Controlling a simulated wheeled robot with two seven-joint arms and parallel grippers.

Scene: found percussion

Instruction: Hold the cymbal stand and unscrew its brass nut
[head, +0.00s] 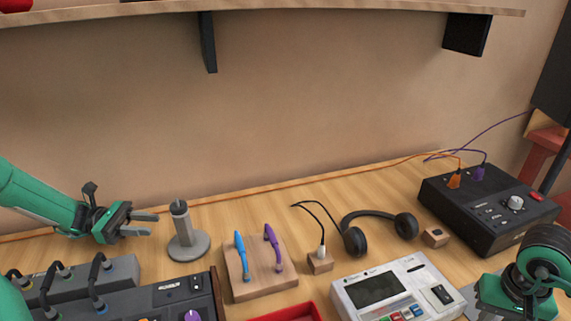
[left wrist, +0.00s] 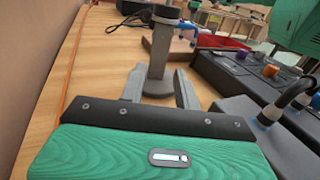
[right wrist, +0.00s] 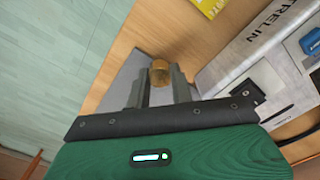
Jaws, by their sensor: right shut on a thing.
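The cymbal stand (head: 187,240) is a grey post on a round base, upright on the table at left. No brass nut shows on its top. My left gripper (head: 152,223) is open just left of the post, fingertips pointing at it and apart from it. In the left wrist view the post (left wrist: 160,62) shows beyond and between the open fingers (left wrist: 160,88). My right gripper (right wrist: 160,85) is shut on the brass nut (right wrist: 159,72), at the table's right front. The nut is hidden in the head view.
A wooden block with blue and purple tools (head: 260,285) stands right of the stand. Headphones (head: 380,225), a white drum machine (head: 395,290) and a black box (head: 490,205) fill the right. A grey flat surface (right wrist: 122,78) lies under the nut.

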